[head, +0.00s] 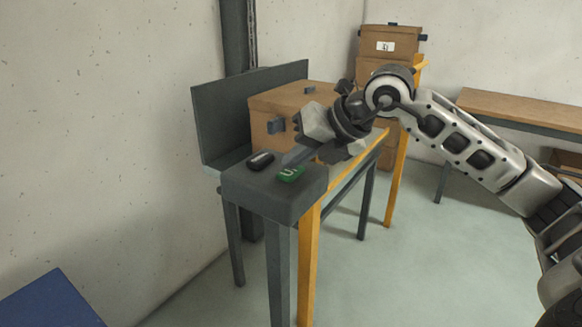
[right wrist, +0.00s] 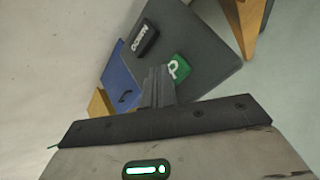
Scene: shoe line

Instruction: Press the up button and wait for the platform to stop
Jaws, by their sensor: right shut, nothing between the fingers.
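The green up button (head: 291,174) sits on top of a dark grey control box (head: 275,200), with the black down button (head: 260,161) beside it. In the right wrist view the green button (right wrist: 179,67) lies just right of my fingertips and the black button (right wrist: 144,39) is beyond them, lettered DOWN. My right gripper (head: 290,157) is shut and empty, over the box close to the green button; I cannot tell whether it touches. The platform behind the box is mostly hidden by my arm and a brown carton (head: 285,103). My left gripper is out of view.
A grey upright panel (head: 225,115) stands left of the carton. An orange frame (head: 310,250) runs along the right side. Stacked cartons (head: 390,42) stand at the back, and a wooden-topped table (head: 520,108) is at right. A blue surface (head: 45,302) is at lower left.

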